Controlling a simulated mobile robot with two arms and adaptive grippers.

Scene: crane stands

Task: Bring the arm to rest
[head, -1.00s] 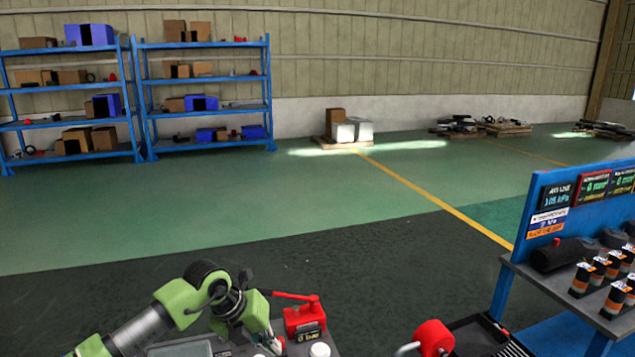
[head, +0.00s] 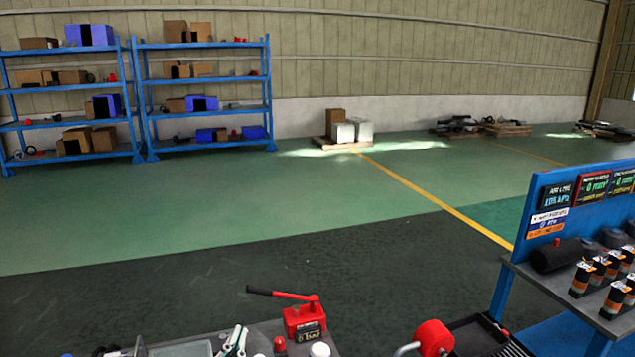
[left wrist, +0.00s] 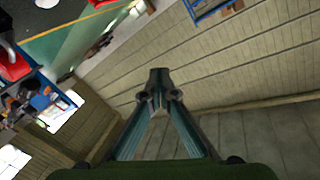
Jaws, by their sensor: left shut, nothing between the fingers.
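My left gripper (left wrist: 158,82) shows in the left wrist view with its two fingertips together. It is shut and nothing is between the fingers. Behind it are the hall wall and, at the upper left, some floor. In the head view the left arm no longer stands over the cart top (head: 263,331); only a small grey part at the bottom edge could belong to it, and I cannot tell. My right gripper is out of view.
On the cart top are a red device with a lever (head: 303,318), a white-and-green tool (head: 234,341) and a small red piece (head: 279,344). A blue-framed bench (head: 560,215) with several dark cylinders stands right. Blue shelves (head: 205,108) stand far back. The floor between is clear.

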